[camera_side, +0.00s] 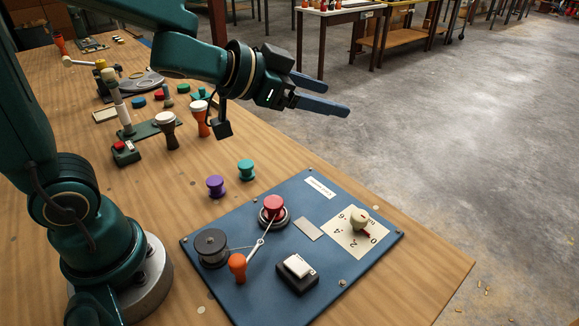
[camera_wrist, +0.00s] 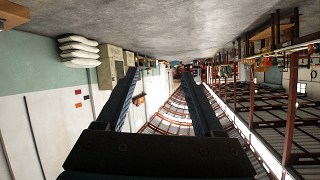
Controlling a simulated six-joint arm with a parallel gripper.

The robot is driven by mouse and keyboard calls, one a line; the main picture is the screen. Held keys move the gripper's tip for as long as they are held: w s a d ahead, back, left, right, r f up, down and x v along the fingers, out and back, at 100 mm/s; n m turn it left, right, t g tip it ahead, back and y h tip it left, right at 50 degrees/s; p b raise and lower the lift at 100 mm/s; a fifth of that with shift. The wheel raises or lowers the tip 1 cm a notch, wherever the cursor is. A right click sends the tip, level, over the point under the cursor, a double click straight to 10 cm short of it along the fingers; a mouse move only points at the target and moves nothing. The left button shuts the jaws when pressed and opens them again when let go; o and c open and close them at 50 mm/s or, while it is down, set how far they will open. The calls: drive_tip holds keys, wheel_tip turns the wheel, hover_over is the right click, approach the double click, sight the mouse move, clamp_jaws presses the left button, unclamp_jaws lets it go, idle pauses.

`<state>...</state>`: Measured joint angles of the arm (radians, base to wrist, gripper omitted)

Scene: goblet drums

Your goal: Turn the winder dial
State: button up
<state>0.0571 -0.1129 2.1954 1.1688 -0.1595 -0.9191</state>
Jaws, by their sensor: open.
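The red pointer is toward the plate's lower right, near the 0. My gripper (camera_side: 335,96) is open and empty, high above the table and well away from the dial, pointing right over the floor. In the wrist view my two fingers (camera_wrist: 172,75) stand apart with nothing between them. That view shows only the room upside down; the dial is not in it.
The board also carries a red knob (camera_side: 273,205), an orange-handled crank (camera_side: 237,265), a dark spool (camera_side: 211,246) and a white switch (camera_side: 298,266). Purple (camera_side: 215,185) and teal (camera_side: 246,169) spools stand behind it. Goblet drums (camera_side: 167,128) stand farther back. The table's right edge is near the board.

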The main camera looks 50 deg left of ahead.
drive_tip(key=d+f+m+g+h, duration=0.3)
drive_tip(key=d+f, duration=0.2)
drive_tip(key=f, duration=0.2)
drive_tip(key=m+g, duration=0.1)
drive_tip(key=g, duration=0.2)
approach(359, 214)
drive_tip(key=x, duration=0.4)
drive_tip(key=shift+a+f, duration=0.1)
drive_tip(key=shift+x, duration=2.35)
clamp_jaws()
